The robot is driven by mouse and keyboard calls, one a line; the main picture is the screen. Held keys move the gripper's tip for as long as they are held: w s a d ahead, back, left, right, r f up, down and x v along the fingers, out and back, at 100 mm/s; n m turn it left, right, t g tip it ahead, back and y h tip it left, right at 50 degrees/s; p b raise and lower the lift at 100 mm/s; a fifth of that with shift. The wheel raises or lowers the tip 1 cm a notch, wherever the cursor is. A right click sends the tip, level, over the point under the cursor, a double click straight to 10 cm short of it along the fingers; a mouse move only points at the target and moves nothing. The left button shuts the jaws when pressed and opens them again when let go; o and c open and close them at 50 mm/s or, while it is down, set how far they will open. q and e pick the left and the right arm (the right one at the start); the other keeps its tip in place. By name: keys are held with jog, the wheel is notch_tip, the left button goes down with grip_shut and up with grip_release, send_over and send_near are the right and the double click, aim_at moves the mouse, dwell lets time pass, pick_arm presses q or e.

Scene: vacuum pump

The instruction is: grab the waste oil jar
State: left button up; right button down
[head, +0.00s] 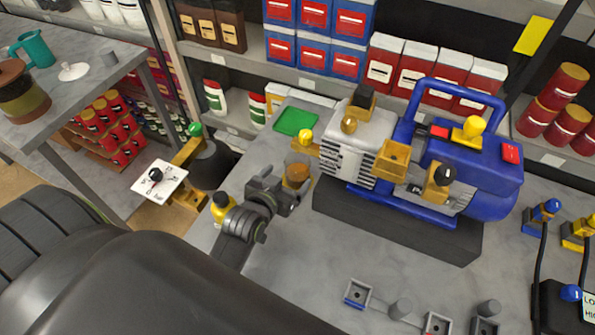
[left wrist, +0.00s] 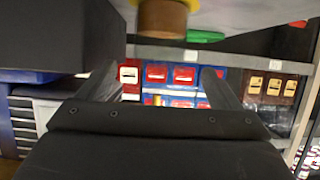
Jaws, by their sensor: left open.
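A small glass jar with brown contents (head: 297,170), which looks like the waste oil jar, stands on the grey bench left of the blue vacuum pump (head: 465,170). My left gripper (head: 285,195) is open and empty just in front of the jar, its fingers close to the jar's lower side. Whether they touch it I cannot tell. In the left wrist view a brown cylinder with a yellow part (left wrist: 162,18), probably the jar, shows at the top edge, beyond and between the open fingers (left wrist: 160,85). My right gripper is not in view.
The pump sits on a dark block (head: 400,225) right of the jar. A green pad (head: 296,122) lies behind the jar. Small fittings (head: 400,308) lie at the front. Shelves of boxes stand behind.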

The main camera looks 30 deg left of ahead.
aim_at(302, 163)
pick_arm(q)
jog(key=shift+d+f+b, duration=0.1)
jog(key=shift+f+b, duration=0.4)
jog(key=shift+f, duration=0.15)
jog(key=shift+p+x, duration=0.55)
jog(key=shift+x, duration=3.25)
jog(key=shift+c, duration=0.5)
jog(key=c, duration=1.1)
jog(key=shift+r, duration=0.15)
jog(key=shift+c, duration=0.2)
